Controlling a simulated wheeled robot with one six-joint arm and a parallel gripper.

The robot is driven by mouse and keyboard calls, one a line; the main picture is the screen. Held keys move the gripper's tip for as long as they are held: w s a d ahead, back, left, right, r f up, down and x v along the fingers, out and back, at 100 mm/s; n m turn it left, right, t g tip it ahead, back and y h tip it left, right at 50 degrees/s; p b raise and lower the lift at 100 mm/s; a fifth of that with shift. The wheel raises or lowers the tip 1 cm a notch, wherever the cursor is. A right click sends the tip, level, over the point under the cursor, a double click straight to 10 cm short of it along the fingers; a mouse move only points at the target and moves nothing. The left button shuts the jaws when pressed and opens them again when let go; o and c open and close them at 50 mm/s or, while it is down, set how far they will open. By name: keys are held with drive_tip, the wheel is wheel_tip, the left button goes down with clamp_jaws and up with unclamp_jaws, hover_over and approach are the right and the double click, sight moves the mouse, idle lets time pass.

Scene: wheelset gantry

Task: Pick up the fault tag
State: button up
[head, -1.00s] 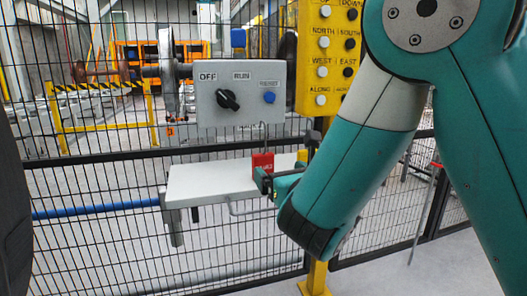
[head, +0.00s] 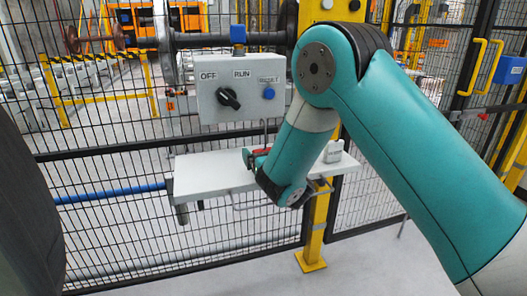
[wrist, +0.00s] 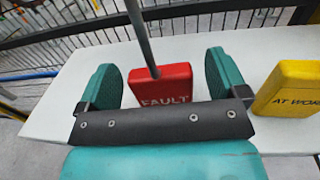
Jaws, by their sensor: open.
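The red fault tag (wrist: 162,90), with the word FAULT on its face and a grey rod rising from its top, is on the white shelf (wrist: 52,118) in the wrist view. My gripper (wrist: 160,82) is open with one finger on each side of the tag. Gaps show between the tag and both fingers. In the head view the tag (head: 261,151) is mostly hidden behind my arm, and the shelf (head: 205,172) shows beneath it.
A yellow AT WORK tag (wrist: 293,90) stands close to the right finger. A grey control box (head: 240,92) with a knob and a blue RESET button hangs above the shelf. Mesh fence (head: 110,215) runs behind. A pale block (head: 333,151) sits at the shelf's right.

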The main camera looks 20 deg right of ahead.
drive_tip(key=c, duration=0.9)
drive_tip(key=shift+c, duration=0.6)
drive_tip(key=shift+r, duration=0.1)
